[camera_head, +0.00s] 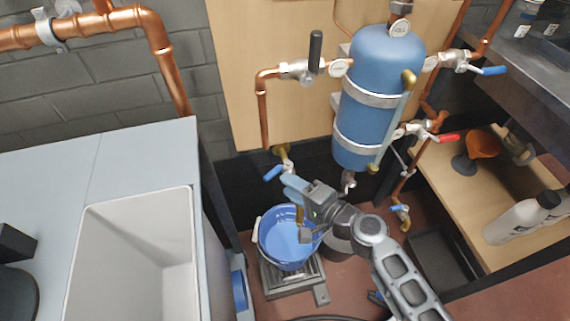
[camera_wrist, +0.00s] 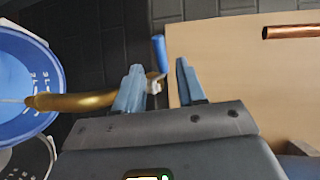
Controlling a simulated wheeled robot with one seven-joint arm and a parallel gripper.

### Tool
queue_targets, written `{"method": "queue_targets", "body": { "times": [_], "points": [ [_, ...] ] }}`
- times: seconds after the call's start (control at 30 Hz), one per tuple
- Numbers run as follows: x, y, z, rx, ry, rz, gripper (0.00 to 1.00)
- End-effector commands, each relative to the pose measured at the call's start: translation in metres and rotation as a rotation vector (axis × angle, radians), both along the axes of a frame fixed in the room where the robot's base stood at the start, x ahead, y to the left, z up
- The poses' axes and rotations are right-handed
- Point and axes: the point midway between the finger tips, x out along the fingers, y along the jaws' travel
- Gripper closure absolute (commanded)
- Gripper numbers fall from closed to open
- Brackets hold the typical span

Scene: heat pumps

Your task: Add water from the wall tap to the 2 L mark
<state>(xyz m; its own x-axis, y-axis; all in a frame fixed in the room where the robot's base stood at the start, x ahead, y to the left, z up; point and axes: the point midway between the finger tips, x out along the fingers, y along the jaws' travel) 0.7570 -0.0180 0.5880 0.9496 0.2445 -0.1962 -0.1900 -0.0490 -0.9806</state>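The wall tap (camera_head: 283,155) is brass with a blue lever (camera_head: 271,173). In the wrist view its brass spout (camera_wrist: 80,100) points left over the bucket, and a thin pale line like a water stream leaves its mouth. The blue bucket (camera_head: 266,241) stands upright below the tap; its inside has white marks, including 2 L, and a lighter blue area. I cannot read the water level exactly. My gripper (camera_head: 291,184) is at the tap. In the wrist view, my gripper (camera_wrist: 158,70) is open, with the blue lever (camera_wrist: 158,50) between its fingers and gaps on both sides.
The bucket rests on a grey slatted stand (camera_head: 285,284). A grey sink (camera_head: 135,250) is on the left. The blue tank (camera_head: 383,65) and copper pipes with valves are above and right of my gripper. A wooden shelf (camera_head: 455,190) with bottles is at right.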

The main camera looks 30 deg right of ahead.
Motion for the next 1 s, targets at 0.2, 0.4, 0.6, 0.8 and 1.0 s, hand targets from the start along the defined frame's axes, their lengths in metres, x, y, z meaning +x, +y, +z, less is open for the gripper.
{"method": "queue_targets", "body": {
  "times": [0.2, 0.4, 0.6, 0.8, 1.0],
  "points": [
    [0.030, 0.008, -0.005, 0.001, -0.002, 0.001, 0.60],
    [0.057, 0.014, -0.011, 0.001, -0.002, 0.001, 0.60],
    [0.069, 0.017, -0.014, 0.000, -0.002, 0.000, 0.60],
    [0.070, 0.018, -0.014, 0.000, -0.001, 0.000, 0.60],
    [0.070, 0.018, -0.014, 0.000, -0.001, 0.000, 0.73]
  ]
}}
